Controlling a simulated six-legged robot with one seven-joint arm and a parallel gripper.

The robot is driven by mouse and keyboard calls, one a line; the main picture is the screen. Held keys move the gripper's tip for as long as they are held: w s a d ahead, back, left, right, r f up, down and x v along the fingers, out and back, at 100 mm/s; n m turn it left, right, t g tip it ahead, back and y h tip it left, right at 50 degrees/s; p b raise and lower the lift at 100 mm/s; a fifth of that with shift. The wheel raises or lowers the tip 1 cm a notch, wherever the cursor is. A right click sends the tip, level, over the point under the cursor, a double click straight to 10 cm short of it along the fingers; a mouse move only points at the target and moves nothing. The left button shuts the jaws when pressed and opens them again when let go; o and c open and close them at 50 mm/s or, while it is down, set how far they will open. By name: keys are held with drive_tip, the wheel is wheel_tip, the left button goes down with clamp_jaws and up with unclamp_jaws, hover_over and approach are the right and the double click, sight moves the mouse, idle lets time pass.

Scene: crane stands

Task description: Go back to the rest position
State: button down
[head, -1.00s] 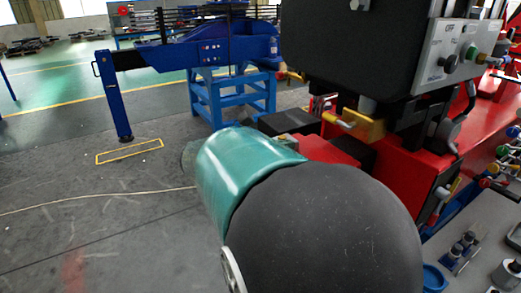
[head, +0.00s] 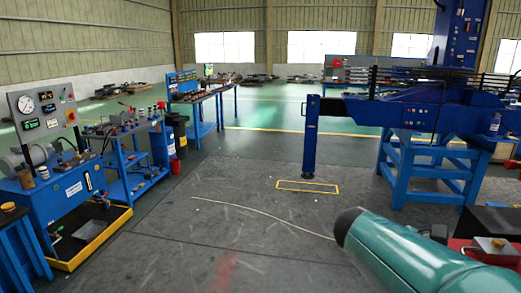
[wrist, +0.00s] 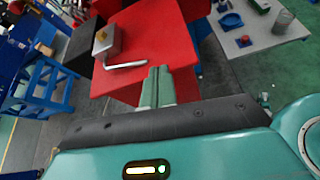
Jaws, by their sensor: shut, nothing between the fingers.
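My gripper (wrist: 157,86) shows in the wrist view with its two teal-grey fingers together and nothing between them. It points over a red surface (wrist: 180,50) that carries a small grey box (wrist: 108,44) with a yellow knob. A pale handle lies beside the box. The fingertips look apart from the box; their height above the red surface is unclear. In the head view only a teal link of my arm shows at the lower right, and the gripper is out of sight.
A blue crane stand (head: 428,165) with a blue post (head: 309,135) stands at the right. A blue machine (head: 72,195) and a blue workbench (head: 125,150) line the left. A grey tabletop (wrist: 258,35) holds small parts.

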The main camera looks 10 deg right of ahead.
drive_tip(key=a+f+m+t+y, duration=0.2)
drive_tip(key=a+m+t+y, duration=0.1)
drive_tip(key=a, duration=0.5)
drive_tip(key=w+a+f+m+t+y, duration=0.1)
drive_tip(key=a+f+m+t+y, duration=0.1)
drive_tip(key=a+m+y, duration=0.3)
drive_tip(key=a+f+m+t+y, duration=0.2)
drive_tip(key=a+m+t+y, duration=0.1)
drive_tip(key=a, duration=1)
drive_tip(key=shift+w+a+f+m+t+y, duration=0.2)
drive_tip(key=shift+w+m+t+y, duration=0.15)
drive_tip(key=shift+t+y, duration=0.4)
drive_tip(key=shift+s+d, duration=0.1)
drive_tip(key=shift+d, duration=0.05)
